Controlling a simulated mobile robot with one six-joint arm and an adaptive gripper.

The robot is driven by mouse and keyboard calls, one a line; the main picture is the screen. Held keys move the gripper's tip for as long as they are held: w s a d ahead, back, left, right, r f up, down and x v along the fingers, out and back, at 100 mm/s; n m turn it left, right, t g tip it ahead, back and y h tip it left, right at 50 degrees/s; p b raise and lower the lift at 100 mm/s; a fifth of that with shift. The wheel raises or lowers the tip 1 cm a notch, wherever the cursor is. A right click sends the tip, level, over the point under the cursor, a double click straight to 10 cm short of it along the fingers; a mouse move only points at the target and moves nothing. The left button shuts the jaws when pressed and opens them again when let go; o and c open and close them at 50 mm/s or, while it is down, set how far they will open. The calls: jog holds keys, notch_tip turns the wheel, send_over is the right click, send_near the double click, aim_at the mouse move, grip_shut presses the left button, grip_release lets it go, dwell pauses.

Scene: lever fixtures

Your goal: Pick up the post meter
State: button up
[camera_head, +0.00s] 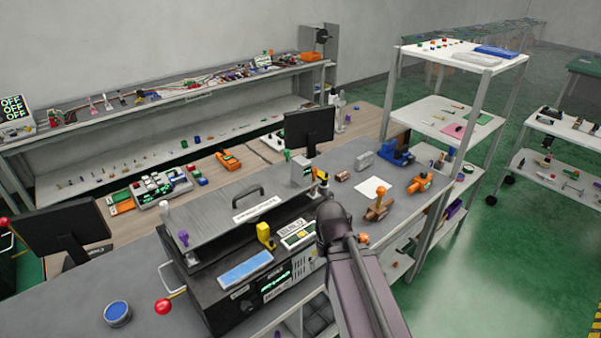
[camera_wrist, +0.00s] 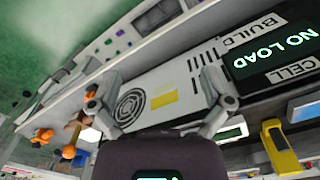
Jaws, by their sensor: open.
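My gripper (camera_wrist: 160,95) is open and empty in the wrist view, its two fingers spread in front of a grey panel. In the head view, my arm hides the fingertips. No object is clearly labelled as the post meter. A small light box with a display (camera_head: 298,235) lies on top of the black machine (camera_head: 222,303), just left of my wrist. A yellow upright piece (camera_head: 264,236) stands beside it and shows at lower right in the wrist view (camera_wrist: 281,147). A pale boxed device (camera_head: 301,173) stands farther back on the bench.
A monitor (camera_head: 309,127) stands behind.

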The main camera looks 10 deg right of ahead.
aim_at(303, 160)
jog(key=w+r+n+t+y+p, duration=0.1)
jog(key=w+r+t+y, duration=0.1)
jog(key=w+r, duration=0.1)
jog(key=w+a+r+n+t+y+p, duration=0.1)
jog(key=w+r+n+t+p, duration=0.1)
jog(key=w, duration=0.3)
jog(key=w+r+n+t+y+p, duration=0.1)
jog(key=w+r+y+p, duration=0.1)
jog(key=w+r, duration=0.1)
jog(key=shift+w+a+r+n+t+y, duration=0.15)
jog(key=shift+w+a+r+n+t, duration=0.05)
jog(key=shift+r, duration=0.2)
jog(key=shift+w+a+r+n+t+y, duration=0.15)
jog(key=shift+w+a+r+n+t, duration=0.05)
jog(key=shift+r, duration=0.2)
jog(key=w+d+r+t+p, duration=0.1)
jog(key=w+r+t, duration=0.1)
jog(key=r, duration=0.1)
jog(key=w+d+r+t+y+p, duration=0.1)
jog(key=w+d+r+t, duration=0.1)
jog(key=w+r, duration=0.1)
jog(key=w+d+r+n+t, duration=0.1)
jog(key=w+d+r+t, duration=0.1)
jog(key=r, duration=0.2)
jog(key=shift+w+d+r+p, duration=0.2)
jog(key=shift+w+p, duration=0.1)
jog(key=shift+p, duration=0.1)
jog(key=shift+w+a, duration=0.1)
jog(key=shift+a, duration=0.05)
